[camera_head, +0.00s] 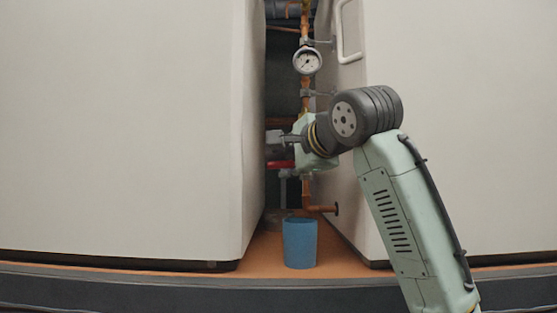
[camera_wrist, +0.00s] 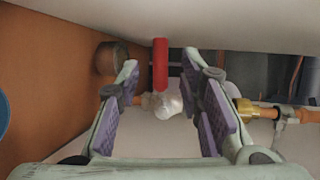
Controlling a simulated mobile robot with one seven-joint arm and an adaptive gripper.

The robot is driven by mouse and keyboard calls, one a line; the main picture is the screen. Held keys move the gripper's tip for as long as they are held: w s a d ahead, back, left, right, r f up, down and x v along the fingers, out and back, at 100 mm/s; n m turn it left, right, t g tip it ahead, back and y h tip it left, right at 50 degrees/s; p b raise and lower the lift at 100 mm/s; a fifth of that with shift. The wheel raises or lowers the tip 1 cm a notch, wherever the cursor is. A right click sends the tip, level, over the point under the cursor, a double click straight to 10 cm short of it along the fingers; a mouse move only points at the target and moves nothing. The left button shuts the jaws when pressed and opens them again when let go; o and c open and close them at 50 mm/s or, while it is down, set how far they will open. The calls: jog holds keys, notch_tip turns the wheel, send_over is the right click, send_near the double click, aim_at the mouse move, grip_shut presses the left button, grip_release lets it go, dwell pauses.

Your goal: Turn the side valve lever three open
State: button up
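The red valve lever (camera_head: 281,164) shows in the head view in the gap between the white cabinets, just below my gripper (camera_head: 276,143). In the wrist view the red lever (camera_wrist: 160,64) runs straight up the picture from a silver valve body (camera_wrist: 162,103). My gripper (camera_wrist: 165,95) is open there, its purple-padded fingers apart, one on each side of the valve body. Clear gaps show between the lever and both pads; no contact is visible. My wrist hides part of the piping in the head view.
White cabinets (camera_head: 120,120) stand close on both sides. A copper pipe (camera_head: 306,185) with a round gauge (camera_head: 307,61) runs down the gap. A blue bucket (camera_head: 300,243) stands on the orange floor (camera_head: 255,262) below. A handle (camera_head: 348,35) sits on the right cabinet.

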aim_at(281, 164)
jog(key=shift+p+x, duration=0.55)
jog(key=shift+x, duration=1.75)
grip_shut()
